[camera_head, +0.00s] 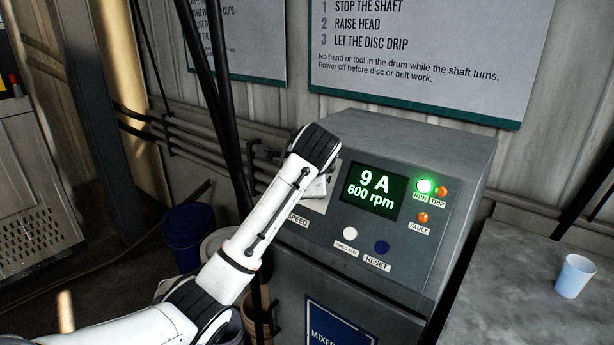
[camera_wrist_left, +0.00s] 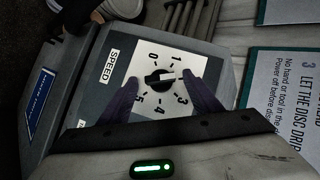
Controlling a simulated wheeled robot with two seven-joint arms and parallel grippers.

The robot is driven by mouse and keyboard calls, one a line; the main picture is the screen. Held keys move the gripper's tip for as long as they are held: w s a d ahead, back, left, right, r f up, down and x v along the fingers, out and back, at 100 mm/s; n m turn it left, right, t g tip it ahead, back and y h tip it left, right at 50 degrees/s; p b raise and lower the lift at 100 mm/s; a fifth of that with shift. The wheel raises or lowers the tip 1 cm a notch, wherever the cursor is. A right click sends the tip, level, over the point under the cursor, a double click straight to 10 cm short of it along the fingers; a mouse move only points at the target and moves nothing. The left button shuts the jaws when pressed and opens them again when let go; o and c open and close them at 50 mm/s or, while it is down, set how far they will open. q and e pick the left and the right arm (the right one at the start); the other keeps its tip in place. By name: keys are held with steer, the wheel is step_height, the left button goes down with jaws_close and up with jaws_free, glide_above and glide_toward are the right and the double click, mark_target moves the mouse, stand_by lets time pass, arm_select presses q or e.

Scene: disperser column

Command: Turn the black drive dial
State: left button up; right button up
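The black drive dial (camera_wrist_left: 160,77) sits on a white plate marked SPEED, with numbers 0, 1, 3, 4 and 5 visible around it. Its white pointer line points right, between 1 and 3, where my right-hand finger covers the scale. My left gripper (camera_wrist_left: 161,79) has its two dark fingers apart, one on each side of the dial, with gaps visible; contact cannot be seen. In the head view my left arm reaches the grey control cabinet (camera_head: 408,150), and its wrist hides the dial. My right gripper is not in view.
The cabinet's display (camera_head: 371,190) reads 9 A and 600 rpm. The green RUN lamp (camera_head: 424,186) glows beside the orange TRIP lamp (camera_head: 442,191). A white button (camera_head: 350,233) and a blue RESET button (camera_head: 381,247) sit below. A cup (camera_head: 575,276) stands on the right-hand surface.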

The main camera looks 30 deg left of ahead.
arm_select(q)
steer(key=v, duration=1)
steer(key=shift+b, duration=0.35)
steer(key=shift+s+d, duration=0.15)
